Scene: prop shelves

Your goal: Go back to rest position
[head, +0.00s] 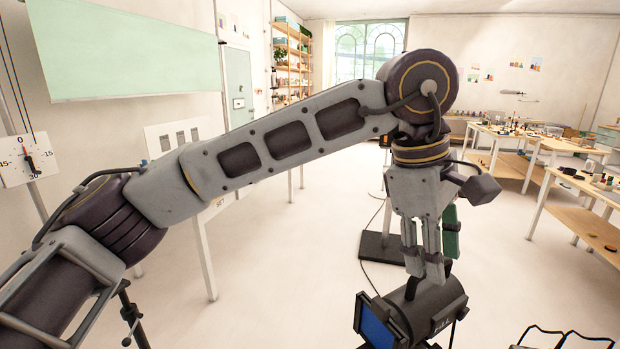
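My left arm comes in from the left and reaches across the view. My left gripper (424,268) hangs at its end and points down. Its fingers look close together, but I cannot tell whether they are open or shut. A green piece (451,232) shows just right of the fingers; I cannot tell whether it is held or behind them. A black lamp-like device (436,308) with a blue face is right below the fingertips; whether they touch is unclear. My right gripper is not in view.
Wooden tables (545,143) with small items stand at the right. A black base plate (385,247) stands on the floor behind the gripper. A pale green board (130,50) and a dial (27,160) are at the left. The middle floor is mostly clear.

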